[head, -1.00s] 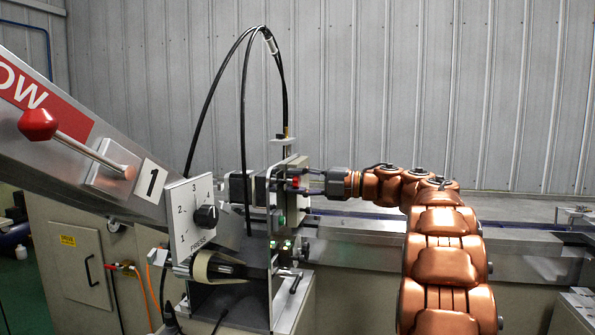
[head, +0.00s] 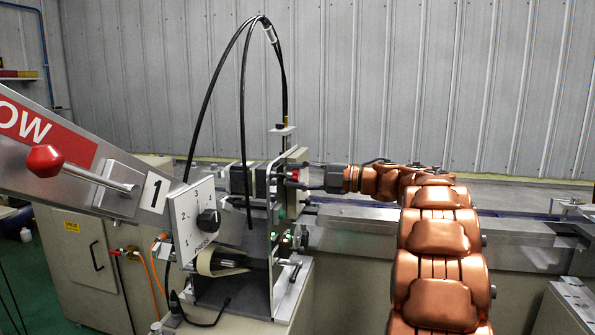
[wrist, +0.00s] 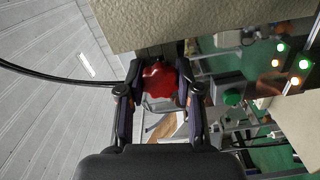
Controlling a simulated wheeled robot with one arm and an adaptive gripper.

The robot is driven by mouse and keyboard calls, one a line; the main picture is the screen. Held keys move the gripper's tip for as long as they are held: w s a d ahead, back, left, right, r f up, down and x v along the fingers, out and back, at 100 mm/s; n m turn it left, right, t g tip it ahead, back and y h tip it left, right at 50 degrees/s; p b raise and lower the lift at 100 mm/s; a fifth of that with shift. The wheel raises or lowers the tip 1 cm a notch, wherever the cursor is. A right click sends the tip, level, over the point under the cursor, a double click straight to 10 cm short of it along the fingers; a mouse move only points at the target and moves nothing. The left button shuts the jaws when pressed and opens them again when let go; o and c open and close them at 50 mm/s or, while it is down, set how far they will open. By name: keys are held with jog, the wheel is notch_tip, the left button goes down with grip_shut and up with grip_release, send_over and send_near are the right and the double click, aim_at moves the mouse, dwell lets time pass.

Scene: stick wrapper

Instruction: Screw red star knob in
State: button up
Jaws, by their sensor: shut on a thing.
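The red star knob (wrist: 159,80) sits between the two fingers of my gripper (wrist: 157,92) in the wrist view, at the edge of a beige block. In the head view the knob (head: 294,173) is a small red spot on the right side of the upright metal plate (head: 272,240). My gripper (head: 304,178) reaches it from the right and is shut on it. The knob's stem and how deep it sits are hidden.
A black cable (head: 207,90) arches above the plate. A dial panel (head: 190,225) and a red-tipped lever (head: 45,159) stand to the left. A long metal conveyor (head: 440,230) runs to the right.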

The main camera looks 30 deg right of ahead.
jog(key=shift+a+m+p, duration=0.1)
jog(key=shift+m+p, duration=0.8)
jog(key=shift+p, duration=0.65)
jog(key=o, duration=1.2)
jog(key=shift+v, duration=3.1)
